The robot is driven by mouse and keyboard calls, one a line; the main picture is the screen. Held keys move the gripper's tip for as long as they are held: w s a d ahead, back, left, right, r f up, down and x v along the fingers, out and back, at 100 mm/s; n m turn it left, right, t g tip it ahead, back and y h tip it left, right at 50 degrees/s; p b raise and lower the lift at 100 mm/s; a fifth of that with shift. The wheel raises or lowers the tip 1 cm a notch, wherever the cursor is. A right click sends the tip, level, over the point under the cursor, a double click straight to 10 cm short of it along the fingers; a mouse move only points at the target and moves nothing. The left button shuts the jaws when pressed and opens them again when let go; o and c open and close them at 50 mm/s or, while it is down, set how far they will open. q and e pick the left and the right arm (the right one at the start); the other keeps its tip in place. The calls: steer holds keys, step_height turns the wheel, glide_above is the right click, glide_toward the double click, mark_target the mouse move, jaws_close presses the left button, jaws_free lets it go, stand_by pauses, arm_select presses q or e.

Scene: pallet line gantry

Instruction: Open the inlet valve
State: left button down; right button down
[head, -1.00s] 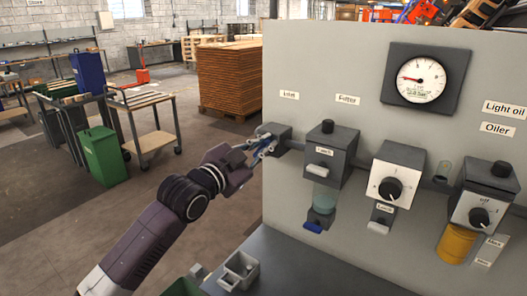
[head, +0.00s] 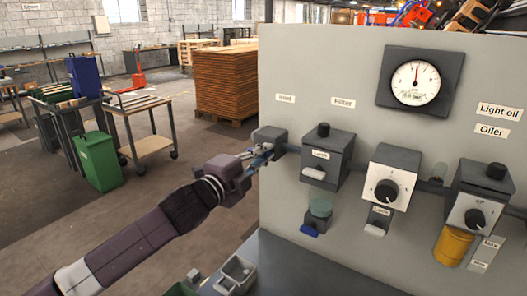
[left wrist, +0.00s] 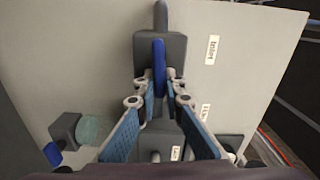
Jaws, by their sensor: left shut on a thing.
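The inlet valve (head: 270,137) is a grey block on the left edge of the panel, below the "Inlet" label. Its blue lever (left wrist: 159,63) shows in the left wrist view, lined up with the pipe stub (left wrist: 161,16). My left gripper (left wrist: 159,80) has its fingers closed on either side of the lever. In the head view my left gripper (head: 262,156) reaches the valve from the left and hides most of the lever. The pressure gauge (head: 416,83) has its red needle pointing nearly straight up. My right gripper is not in view.
Right of the valve sit the filter unit (head: 326,157), a regulator with a black knob (head: 387,190) and the oiler (head: 480,205). A grey bin (head: 236,272) is on the bench below. Trolleys and a green bin (head: 97,160) stand on the floor behind my left arm.

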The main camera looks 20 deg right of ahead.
arm_select(q)
steer(key=shift+f+m, duration=0.25)
steer(key=shift+m, duration=0.35)
steer(key=c, duration=2)
jaws_free()
steer(key=shift+r, duration=0.1)
steer(key=v, duration=1.2)
